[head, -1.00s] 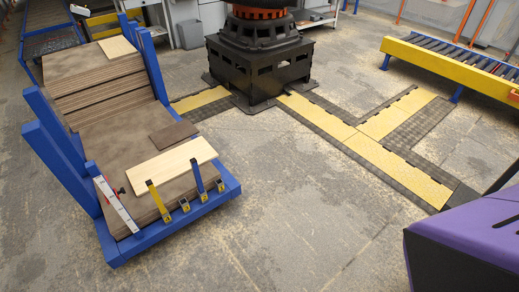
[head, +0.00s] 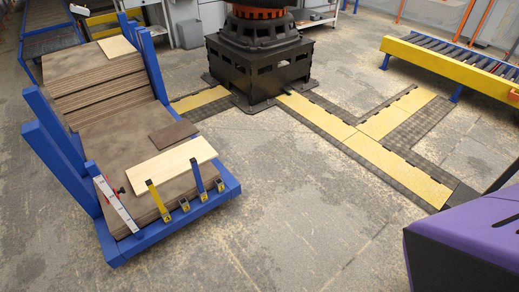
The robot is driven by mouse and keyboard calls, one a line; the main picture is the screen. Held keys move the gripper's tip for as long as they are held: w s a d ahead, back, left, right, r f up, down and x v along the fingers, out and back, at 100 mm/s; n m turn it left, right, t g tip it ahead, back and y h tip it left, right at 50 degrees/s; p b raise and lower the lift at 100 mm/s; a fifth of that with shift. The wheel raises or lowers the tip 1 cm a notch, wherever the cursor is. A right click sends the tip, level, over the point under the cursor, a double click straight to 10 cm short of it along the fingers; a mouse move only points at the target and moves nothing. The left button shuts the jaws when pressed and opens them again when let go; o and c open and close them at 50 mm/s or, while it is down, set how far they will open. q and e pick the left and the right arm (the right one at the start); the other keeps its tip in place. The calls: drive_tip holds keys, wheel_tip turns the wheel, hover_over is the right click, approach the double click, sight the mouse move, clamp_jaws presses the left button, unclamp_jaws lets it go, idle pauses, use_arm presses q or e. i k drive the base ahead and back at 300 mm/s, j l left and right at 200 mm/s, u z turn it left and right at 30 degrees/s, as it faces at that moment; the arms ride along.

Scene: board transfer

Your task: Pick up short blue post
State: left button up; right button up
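A short blue post (head: 198,178) stands upright at the front edge of the blue rack (head: 147,240), to the right of a yellow post (head: 157,199). Its lower end meets a small yellow bracket at the rack's front edge. A pale wooden board (head: 172,164) lies on the brown board stack behind the posts. Neither of my grippers is in the head view, so their state does not show.
Taller blue uprights (head: 61,150) line the rack's left side. A white level-like bar (head: 116,204) leans at its front left. A purple-and-black machine (head: 465,240) is at lower right. A black pedestal (head: 262,72) stands behind.

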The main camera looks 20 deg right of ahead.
sight(194, 162)
drive_tip(key=i+l+u, duration=0.2)
drive_tip(key=i, duration=0.35)
drive_tip(key=i+l+u, duration=0.1)
drive_tip(key=i+u, duration=0.15)
drive_tip(key=i, duration=0.3)
